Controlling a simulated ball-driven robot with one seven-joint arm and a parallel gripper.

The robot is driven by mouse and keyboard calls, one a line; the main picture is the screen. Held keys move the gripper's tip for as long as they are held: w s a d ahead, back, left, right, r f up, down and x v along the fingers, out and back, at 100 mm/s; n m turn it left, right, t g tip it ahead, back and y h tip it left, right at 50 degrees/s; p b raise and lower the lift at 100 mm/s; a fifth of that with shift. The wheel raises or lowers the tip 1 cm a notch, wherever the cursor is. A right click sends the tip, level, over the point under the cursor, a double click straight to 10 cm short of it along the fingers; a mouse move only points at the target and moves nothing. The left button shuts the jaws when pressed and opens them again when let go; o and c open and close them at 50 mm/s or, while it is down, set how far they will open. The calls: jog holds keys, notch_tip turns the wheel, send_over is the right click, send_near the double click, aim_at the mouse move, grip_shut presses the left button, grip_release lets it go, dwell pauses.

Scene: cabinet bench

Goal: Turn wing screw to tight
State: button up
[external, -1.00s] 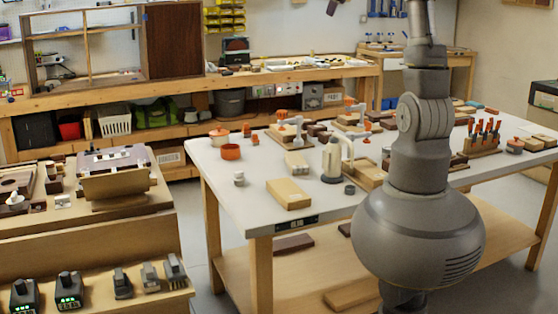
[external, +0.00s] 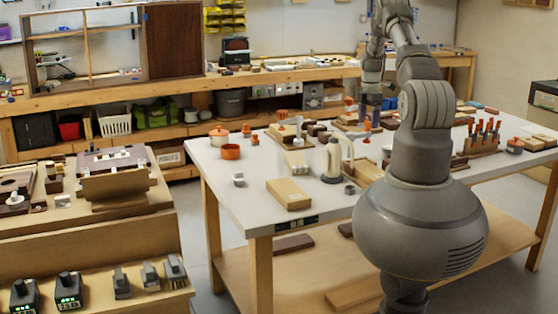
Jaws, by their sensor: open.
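My gripper (external: 370,108) points down over the back of the white-topped table (external: 225,190), close to a fixture with orange parts (external: 365,127). Its jaws are open, and they look small at this distance. I cannot tell whether they touch anything. Another fixture with an orange knob (external: 283,117) stands farther left on the table. The wing screw is too small to single out for sure. My arm and the fixtures partly hide that area.
A cream bottle-like object (external: 331,160), a wooden block (external: 288,194) and an orange pot (external: 230,152) stand on the table's left half. A rack of red-handled tools (external: 482,138) stands to the right.

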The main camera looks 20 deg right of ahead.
jog(key=shift+f, duration=0.3)
jog(key=shift+c, duration=0.2)
jog(key=c, duration=1)
jog(key=shift+m, duration=0.3)
